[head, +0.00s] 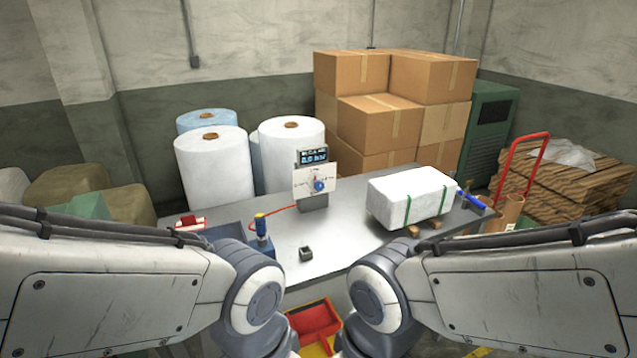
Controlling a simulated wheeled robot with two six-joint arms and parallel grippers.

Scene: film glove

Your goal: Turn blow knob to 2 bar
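A small control panel stands upright near the back middle of the grey table (340,245). Its white face plate (303,183) carries a blue round knob (319,186) with a red mark or pointer and small printed labels too fine to read. Above the plate a dark display (313,156) shows blue digits that look like 0.0 bar. Both my arms reach in from the sides at the front, and their wrists bend down out of the picture. Neither gripper shows. Nothing of mine touches the knob.
A white block with green straps (411,197) rests on wooden supports at the table's right. A blue-topped tool (261,225) and a small dark block (306,253) sit in front of the panel. White rolls (213,166) and cartons (352,75) stand behind. A red bin (313,321) is below.

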